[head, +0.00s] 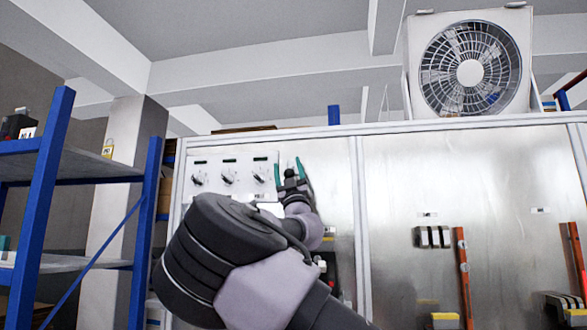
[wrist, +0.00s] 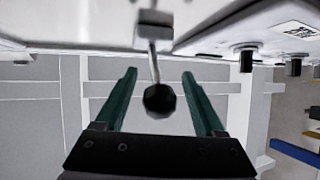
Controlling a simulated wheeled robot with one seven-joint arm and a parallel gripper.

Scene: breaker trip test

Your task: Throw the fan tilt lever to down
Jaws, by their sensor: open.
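The lever (wrist: 160,99) is a dark round knob on a thin metal stem that comes out of a pale panel face, seen in the wrist view. My gripper (wrist: 159,73) has its two green fingers apart, one on each side of the knob and stem. A gap shows between the knob and each finger, and nothing is gripped. In the head view my gripper (head: 288,163) is up at the right part of the white control panel (head: 208,166). My gripper and arm hide the lever there. I cannot tell its up or down position.
Several rotary knobs (head: 228,177) sit left of my gripper on the panel. A large fan (head: 470,72) stands on top of the cabinet (head: 480,175). Orange-red bars (head: 463,275) are at the right. A blue shelf rack (head: 45,205) stands at the left.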

